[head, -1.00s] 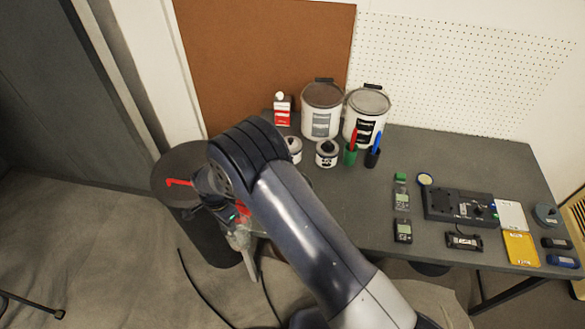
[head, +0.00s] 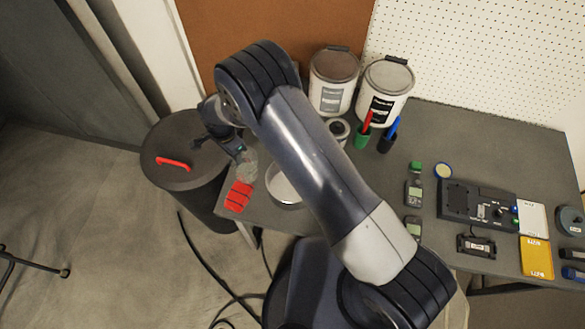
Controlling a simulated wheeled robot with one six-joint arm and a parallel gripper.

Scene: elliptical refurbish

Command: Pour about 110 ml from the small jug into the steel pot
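The steel pot (head: 284,187) is a round, shiny open vessel on the table near its left end, partly hidden by my arm. The small jug (head: 247,166) is a clear, see-through vessel just below my gripper (head: 237,150), to the upper left of the pot. My gripper appears shut on the jug, though its fingers are small and partly hidden. The jug looks apart from the pot. I cannot make out the liquid level or whether anything is flowing.
A red ribbed pad (head: 238,197) lies at the table's left corner. A dark bin (head: 180,178) with a red handle stands left of the table. Two large paint cans (head: 385,88) stand at the back. Meters and a black device (head: 478,208) occupy the right side.

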